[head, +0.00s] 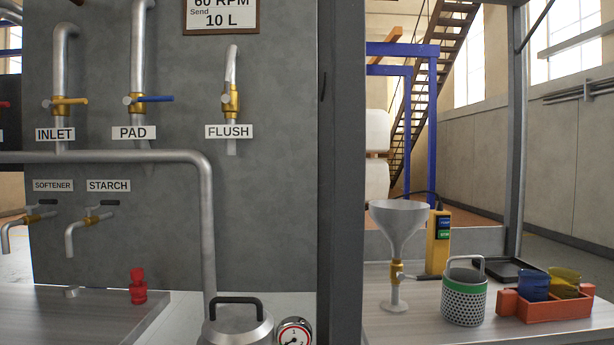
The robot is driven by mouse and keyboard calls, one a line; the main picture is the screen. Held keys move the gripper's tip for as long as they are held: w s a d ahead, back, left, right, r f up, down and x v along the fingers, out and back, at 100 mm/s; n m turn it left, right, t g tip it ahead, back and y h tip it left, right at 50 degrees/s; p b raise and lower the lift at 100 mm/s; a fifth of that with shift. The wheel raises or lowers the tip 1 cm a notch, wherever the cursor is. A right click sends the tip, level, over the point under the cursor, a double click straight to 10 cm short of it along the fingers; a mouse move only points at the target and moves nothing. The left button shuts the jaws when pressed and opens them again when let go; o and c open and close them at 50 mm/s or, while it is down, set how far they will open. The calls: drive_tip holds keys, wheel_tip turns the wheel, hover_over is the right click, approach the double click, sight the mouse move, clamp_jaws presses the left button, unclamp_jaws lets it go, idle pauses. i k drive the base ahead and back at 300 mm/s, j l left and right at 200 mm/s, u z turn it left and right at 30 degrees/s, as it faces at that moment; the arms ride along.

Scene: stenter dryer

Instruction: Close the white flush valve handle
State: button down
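The flush valve (231,103) is a brass body on a short grey pipe on the grey panel, just above the white FLUSH label (229,132). A small pale piece at its left side (225,99) looks like the white handle. It does not stick out sideways like the neighbouring handles, and its exact direction is hard to tell at this size. The pipe's open end shows below the label. My gripper is not in view, and nothing touches the valve.
The PAD valve's blue handle (155,98) and the INLET valve's yellow handle (72,101) point right. A grey pipe (150,157) runs below the labels. A lidded metal pot (236,325) and gauge (293,333) stand below. A dark post (342,170) is right; beyond it stands a funnel (398,220).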

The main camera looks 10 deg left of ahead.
sight(225, 98)
drive_tip(key=u, duration=1.25)
